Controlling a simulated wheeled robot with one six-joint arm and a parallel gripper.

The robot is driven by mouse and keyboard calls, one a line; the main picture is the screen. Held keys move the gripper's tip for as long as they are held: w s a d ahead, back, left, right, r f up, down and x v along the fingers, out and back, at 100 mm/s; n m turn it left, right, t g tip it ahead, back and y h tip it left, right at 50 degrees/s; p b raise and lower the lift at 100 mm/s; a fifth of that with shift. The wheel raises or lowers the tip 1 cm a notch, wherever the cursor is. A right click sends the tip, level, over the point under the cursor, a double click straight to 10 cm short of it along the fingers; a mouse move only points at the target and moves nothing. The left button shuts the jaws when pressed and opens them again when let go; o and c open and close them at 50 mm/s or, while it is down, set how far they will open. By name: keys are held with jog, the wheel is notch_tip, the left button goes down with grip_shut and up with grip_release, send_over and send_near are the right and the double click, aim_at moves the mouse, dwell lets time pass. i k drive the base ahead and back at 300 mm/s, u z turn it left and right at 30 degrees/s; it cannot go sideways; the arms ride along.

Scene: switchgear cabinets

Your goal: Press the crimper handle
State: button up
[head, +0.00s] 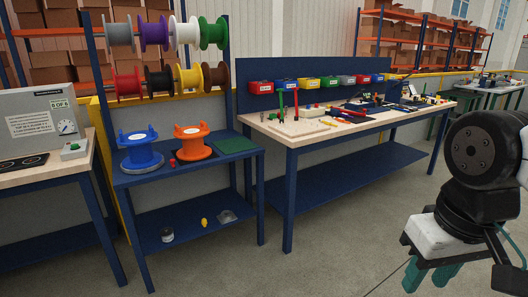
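My gripper (428,279) is at the lower right, pointing down, with two teal fingers under a white body. The fingers are apart and I see nothing between them. It hangs over the floor in front of the long workbench, well away from the tools. On the near left end of the workbench (310,138) stand a green upright handle (281,104) and a red upright handle (296,101). They are small here, and I cannot tell for sure which tool, if any, is the crimper.
A grey machine with a gauge (40,118) stands on a table at the left. Colored bins (307,84) line the bench's back panel. The floor in front is clear.

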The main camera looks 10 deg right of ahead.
aim_at(364, 114)
jog(key=z, duration=0.25)
jog(key=i, duration=2.25)
jog(key=z, duration=0.3)
jog(key=i, duration=0.7)
jog(key=z, duration=0.1)
